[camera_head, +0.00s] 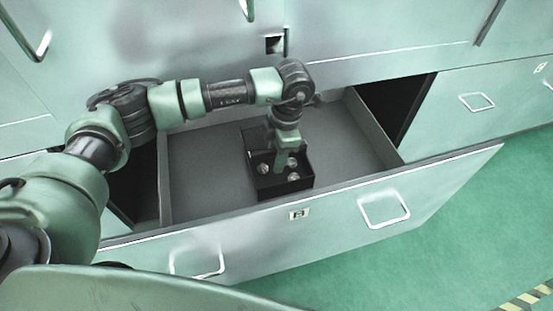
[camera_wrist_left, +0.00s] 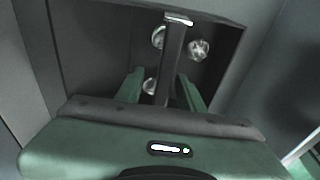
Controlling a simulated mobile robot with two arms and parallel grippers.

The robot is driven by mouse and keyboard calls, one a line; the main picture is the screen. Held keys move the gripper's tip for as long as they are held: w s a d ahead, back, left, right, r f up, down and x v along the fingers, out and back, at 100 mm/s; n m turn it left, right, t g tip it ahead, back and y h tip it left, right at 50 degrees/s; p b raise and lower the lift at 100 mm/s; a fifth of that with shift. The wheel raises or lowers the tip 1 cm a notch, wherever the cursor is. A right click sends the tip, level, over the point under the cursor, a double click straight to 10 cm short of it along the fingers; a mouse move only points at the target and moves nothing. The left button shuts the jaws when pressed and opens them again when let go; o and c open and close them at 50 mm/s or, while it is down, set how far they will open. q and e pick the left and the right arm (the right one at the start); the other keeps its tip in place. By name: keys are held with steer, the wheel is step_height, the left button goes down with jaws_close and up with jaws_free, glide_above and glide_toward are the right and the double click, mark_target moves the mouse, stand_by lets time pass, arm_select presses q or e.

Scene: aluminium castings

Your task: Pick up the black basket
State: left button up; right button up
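The black basket (camera_head: 284,188) stands inside an open drawer and holds several shiny round metal castings (camera_head: 293,177). My left gripper (camera_head: 290,162) points down into the basket from above. In the left wrist view, the basket (camera_wrist_left: 222,65) has a dark handle bar (camera_wrist_left: 174,50) running across its middle. The two green fingers of my left gripper (camera_wrist_left: 160,78) stand apart on either side of this bar, and gaps show between the fingers and the bar. The gripper's wrist hides part of the basket. My right gripper is not in view.
The grey drawer (camera_head: 205,165) is pulled out, with bare floor on both sides of the basket. Its front panel (camera_head: 330,215) has metal handles. Cabinet fronts (camera_head: 370,30) rise close behind my left arm. Green floor (camera_head: 480,230) is clear at the right.

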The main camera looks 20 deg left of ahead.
arm_select(q)
jaws_close()
steer(key=shift+r, duration=0.1)
stand_by(1.2)
